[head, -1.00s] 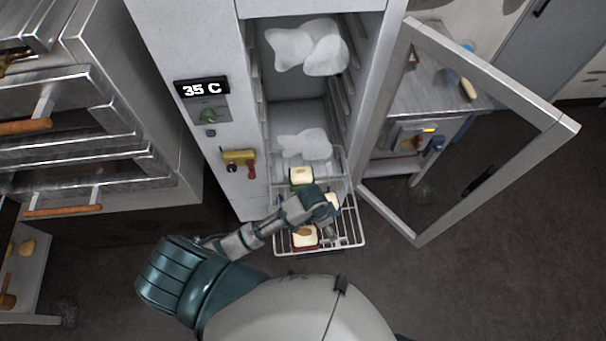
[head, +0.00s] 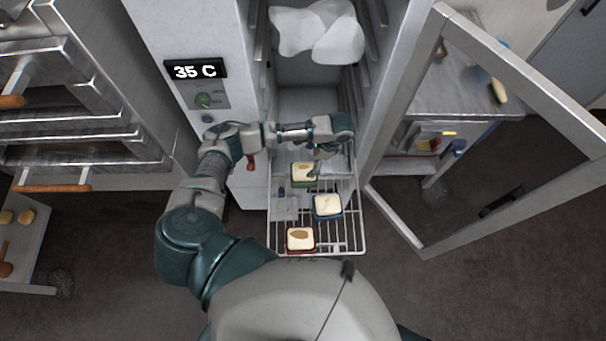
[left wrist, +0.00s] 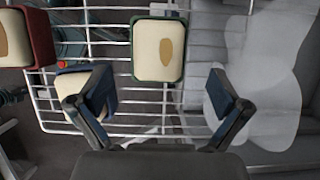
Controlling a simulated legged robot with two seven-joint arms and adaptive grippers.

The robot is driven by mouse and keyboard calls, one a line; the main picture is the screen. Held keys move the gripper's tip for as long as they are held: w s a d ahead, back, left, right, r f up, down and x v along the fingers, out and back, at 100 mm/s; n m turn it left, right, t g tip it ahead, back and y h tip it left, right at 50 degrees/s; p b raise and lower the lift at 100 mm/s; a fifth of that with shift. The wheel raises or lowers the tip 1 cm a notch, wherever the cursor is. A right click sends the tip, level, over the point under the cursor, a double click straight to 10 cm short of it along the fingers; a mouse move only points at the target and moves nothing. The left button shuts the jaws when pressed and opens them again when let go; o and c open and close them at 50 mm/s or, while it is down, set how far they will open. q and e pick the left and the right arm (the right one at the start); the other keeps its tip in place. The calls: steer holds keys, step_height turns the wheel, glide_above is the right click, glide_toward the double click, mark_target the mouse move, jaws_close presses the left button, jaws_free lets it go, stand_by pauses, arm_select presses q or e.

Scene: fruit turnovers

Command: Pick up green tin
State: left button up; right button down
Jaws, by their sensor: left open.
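The green tin (head: 304,173), with pale dough and a brown oval mark on top, stands at the back of the pulled-out wire rack. In the left wrist view the green tin (left wrist: 158,50) lies ahead of the fingertips, between their lines. My left gripper (head: 316,168) is above and beside it, open and empty, its fingers apart from the tin. In the left wrist view the open gripper (left wrist: 162,88) has a finger on each side. My right gripper is in neither view.
A blue tin (head: 327,205) and a red tin (head: 300,239) stand nearer on the wire rack (head: 358,235). The left finger partly covers the blue tin in the wrist view. Cabinet walls flank the rack; the open glass door (head: 425,235) stands right.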

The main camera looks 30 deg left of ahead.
mark_target(305, 169)
arm_select(q)
steer(key=x, duration=0.4)
steer(key=shift+d+f, duration=0.25)
steer(key=shift+f, duration=0.15)
steer(key=shift+s+f, duration=0.1)
steer(key=shift+f, duration=0.35)
steer(key=x, duration=0.5)
steer(key=shift+a, duration=0.1)
steer(key=shift+a+f, duration=0.1)
steer(key=shift+a, duration=0.05)
steer(key=c, duration=0.3)
steer(key=shift+d, duration=0.25)
steer(key=c, duration=0.9)
steer(key=shift+w+r, duration=0.2)
steer(key=shift+r, duration=0.3)
step_height(305, 169, up, 9)
steer(key=shift+r+p, duration=0.1)
steer(key=shift+p, duration=0.25)
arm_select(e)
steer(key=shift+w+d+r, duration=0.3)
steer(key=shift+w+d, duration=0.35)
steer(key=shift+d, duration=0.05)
